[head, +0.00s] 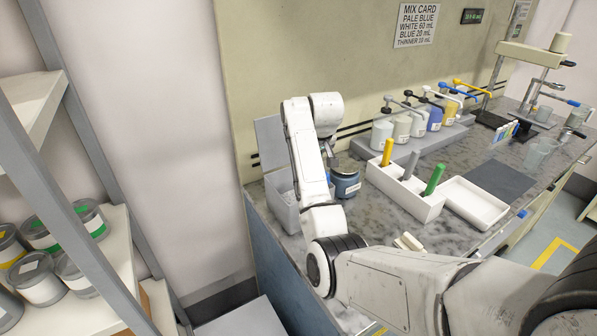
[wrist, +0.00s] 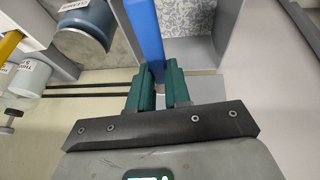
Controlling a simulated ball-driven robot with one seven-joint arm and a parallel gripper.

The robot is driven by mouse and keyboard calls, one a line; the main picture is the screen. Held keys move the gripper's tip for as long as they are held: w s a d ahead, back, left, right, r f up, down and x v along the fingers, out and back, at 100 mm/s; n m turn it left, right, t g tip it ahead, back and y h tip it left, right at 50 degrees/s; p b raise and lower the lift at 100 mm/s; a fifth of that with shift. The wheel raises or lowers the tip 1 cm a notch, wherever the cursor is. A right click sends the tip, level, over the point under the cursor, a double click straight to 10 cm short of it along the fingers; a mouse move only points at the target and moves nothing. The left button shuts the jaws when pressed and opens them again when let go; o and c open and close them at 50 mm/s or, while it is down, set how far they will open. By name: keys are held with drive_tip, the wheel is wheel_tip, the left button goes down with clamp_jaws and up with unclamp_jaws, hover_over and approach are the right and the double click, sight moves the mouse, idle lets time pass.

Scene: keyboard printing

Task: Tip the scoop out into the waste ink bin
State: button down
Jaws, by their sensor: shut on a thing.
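My gripper (wrist: 157,75) has green fingers shut on a blue bar-shaped handle, taken as the scoop (wrist: 144,30). The handle runs out of the top of the wrist view, so the scoop's bowl and anything in it are out of sight. The waste ink bin (head: 284,217) is a grey open box at the left end of the bench, its lid raised at the back. Its grey wall (wrist: 228,35) shows just right of the handle in the wrist view, with a pale speckled surface inside.
A blue jar (head: 345,183) stands close right of the bin. A white rack (head: 410,192) with yellow, grey and green handles and a white tray (head: 474,203) lie further right. Pump bottles (head: 402,128) line the back. A can shelf (head: 120,235) stands left.

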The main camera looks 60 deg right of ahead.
drive_tip(key=shift+s+d+m+t+y, duration=0.2)
drive_tip(key=shift+d+m+t+y, duration=0.15)
drive_tip(key=shift+y, duration=0.35)
drive_tip(key=shift+a, duration=0.1)
drive_tip(key=shift+r, duration=0.1)
drive_tip(key=shift+r, duration=0.9)
